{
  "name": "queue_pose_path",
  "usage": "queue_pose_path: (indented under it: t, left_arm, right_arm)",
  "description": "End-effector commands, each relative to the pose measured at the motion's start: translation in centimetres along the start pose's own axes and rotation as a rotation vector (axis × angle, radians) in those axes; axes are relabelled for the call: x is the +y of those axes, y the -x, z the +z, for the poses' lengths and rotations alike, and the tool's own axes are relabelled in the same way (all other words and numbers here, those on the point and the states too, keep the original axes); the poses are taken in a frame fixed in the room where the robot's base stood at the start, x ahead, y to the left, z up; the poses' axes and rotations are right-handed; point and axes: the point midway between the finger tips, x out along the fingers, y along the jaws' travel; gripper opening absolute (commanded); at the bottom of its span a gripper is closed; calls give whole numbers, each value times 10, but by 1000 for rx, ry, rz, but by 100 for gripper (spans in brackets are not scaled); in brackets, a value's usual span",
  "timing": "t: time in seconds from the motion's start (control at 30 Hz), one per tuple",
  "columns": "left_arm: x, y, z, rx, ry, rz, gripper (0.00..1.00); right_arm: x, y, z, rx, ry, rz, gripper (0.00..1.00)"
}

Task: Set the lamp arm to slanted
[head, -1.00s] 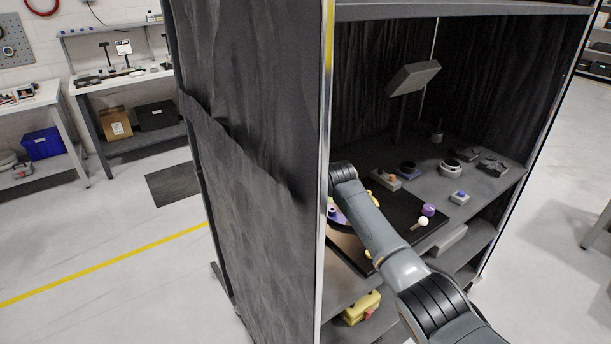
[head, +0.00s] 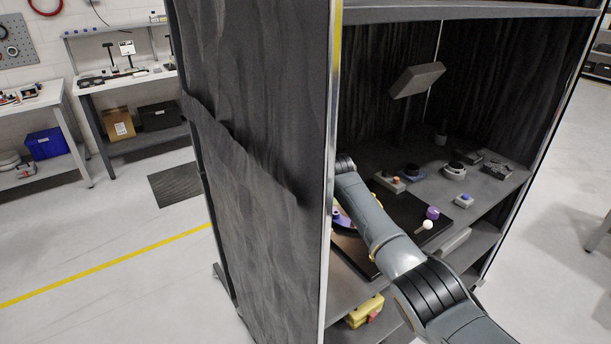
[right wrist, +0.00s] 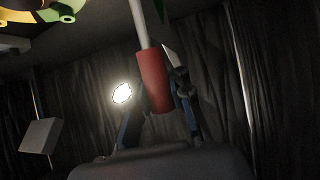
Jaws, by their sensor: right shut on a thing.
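In the right wrist view, a red cylindrical grip (right wrist: 155,80) sits on a pale rod (right wrist: 137,22) that runs up out of the frame. I take this to be the lamp arm; the rod leans slightly from vertical in this view. My right gripper (right wrist: 160,108) has its fingers on either side of the red grip and is shut on it. A bright round light (right wrist: 122,93) shows just left of the grip. In the head view my right arm reaches into the cabinet, and its gripper and the red grip are hidden behind the side panel (head: 260,130). My left gripper is not in view.
A tilted grey slab (head: 418,80) stands on a post inside the cabinet. A purple knob (head: 432,213) and a white ball (head: 428,225) lie right of my arm. Small devices stand on the grey shelf (head: 470,195). A yellow-green ring (right wrist: 85,12) is close at the wrist view's upper left.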

Motion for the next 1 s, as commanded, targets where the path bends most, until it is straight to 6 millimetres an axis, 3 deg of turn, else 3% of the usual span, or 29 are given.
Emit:
queue_pose_path:
  t: [0.57,0.6,0.7,1.0]
  left_arm:
    - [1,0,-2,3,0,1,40]
    - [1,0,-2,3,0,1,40]
    - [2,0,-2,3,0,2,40]
    - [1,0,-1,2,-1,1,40]
  right_arm:
    - [-4,0,-2,2,3,-6,0]
    - [-4,0,-2,2,3,-6,23]
    - [-4,0,-1,1,2,-5,43]
    - [-1,0,0,-1,1,-2,45]
